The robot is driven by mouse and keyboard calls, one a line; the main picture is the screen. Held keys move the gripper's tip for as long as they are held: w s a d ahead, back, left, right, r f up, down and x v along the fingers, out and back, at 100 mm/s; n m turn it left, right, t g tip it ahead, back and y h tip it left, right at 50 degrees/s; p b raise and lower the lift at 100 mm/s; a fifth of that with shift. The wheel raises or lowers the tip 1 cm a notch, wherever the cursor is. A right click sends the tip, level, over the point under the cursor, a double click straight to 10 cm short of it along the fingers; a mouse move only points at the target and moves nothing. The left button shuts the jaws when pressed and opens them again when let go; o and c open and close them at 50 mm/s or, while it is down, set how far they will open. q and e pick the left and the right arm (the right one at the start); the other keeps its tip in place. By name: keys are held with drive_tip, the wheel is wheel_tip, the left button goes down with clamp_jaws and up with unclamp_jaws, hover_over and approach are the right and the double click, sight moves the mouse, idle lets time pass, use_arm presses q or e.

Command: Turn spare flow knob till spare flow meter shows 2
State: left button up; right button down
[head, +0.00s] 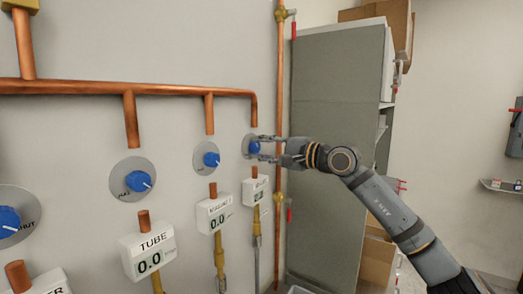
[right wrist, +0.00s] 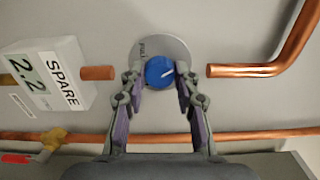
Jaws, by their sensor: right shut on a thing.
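The spare flow knob is a blue round knob (head: 255,147) on a grey disc at the far right of the row on the wall. The spare flow meter (right wrist: 45,80) is a white box labelled SPARE and reads 2.2. In the head view the meter (head: 255,191) is small and its reading is unclear. My left gripper is not in view.
Copper pipes (head: 120,88) run along the wall. A vertical copper pipe (head: 280,100) and a grey cabinet (head: 335,150) stand close by on the right.

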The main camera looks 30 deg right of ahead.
drive_tip(key=shift+f+n, duration=0.1)
drive_tip(key=shift+n, duration=0.2)
idle(0.4)
drive_tip(key=c, duration=1)
unclamp_jaws()
